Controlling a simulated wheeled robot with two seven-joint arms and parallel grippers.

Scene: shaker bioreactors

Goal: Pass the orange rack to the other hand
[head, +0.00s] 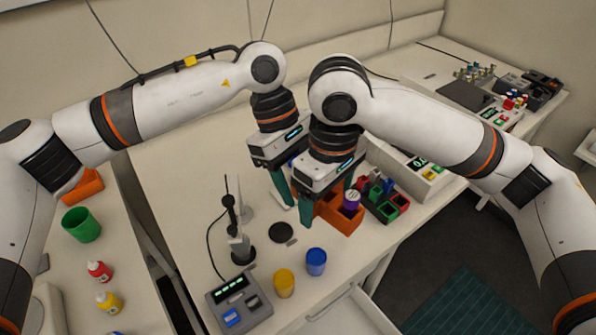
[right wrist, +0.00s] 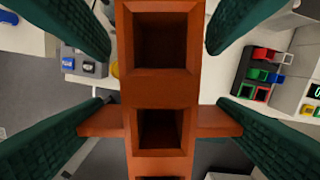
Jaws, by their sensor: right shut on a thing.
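The orange rack (head: 339,217) is held up over the white table, with a purple-capped thing (head: 352,199) at its near right end in the head view. My right gripper (head: 327,200) is shut on it; in the right wrist view the lower green fingers press on the side tabs of the rack (right wrist: 160,88). My left gripper (head: 292,182) is just behind the right one. Its fingers, the upper pair in the wrist view, stand either side of the rack's far end with small gaps, open. The rack openings seen in the wrist view look empty.
A rack of coloured blocks (head: 385,203) stands close on the right. A blue cup (head: 316,262), a yellow cup (head: 284,283), a black disc (head: 281,233) and a grey device with display (head: 239,302) are in front. A green cup (head: 81,225) and bottles stand on the left bench.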

